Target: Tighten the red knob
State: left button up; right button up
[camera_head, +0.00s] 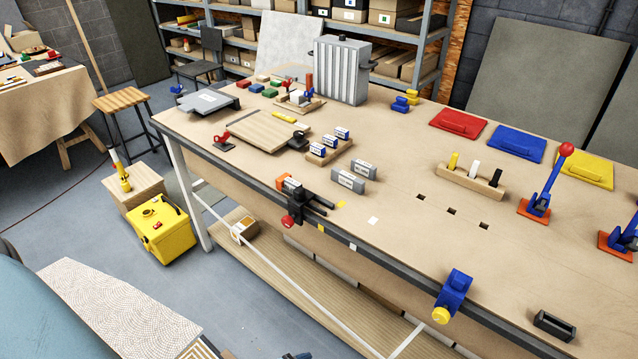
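The red knob (288,220) is on a black clamp (303,201) fixed at the front edge of the long workbench (395,225). The knob hangs just below the bench top and faces out from the edge. An orange block (286,182) sits at the back of this clamp. I cannot tell how tight the knob is. Neither gripper can be made out in this view, and nothing touches the knob. Small dark shapes at the bottom edge are too cut off to identify.
A blue clamp (456,287) with a yellow knob (441,315) is farther right on the same edge. A lever with a red ball (566,149) stands at the right. A yellow box (161,229) is on the floor. The bench top behind the edge is partly clear.

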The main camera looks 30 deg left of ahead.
aim_at(288, 221)
jog(key=u, duration=1.3)
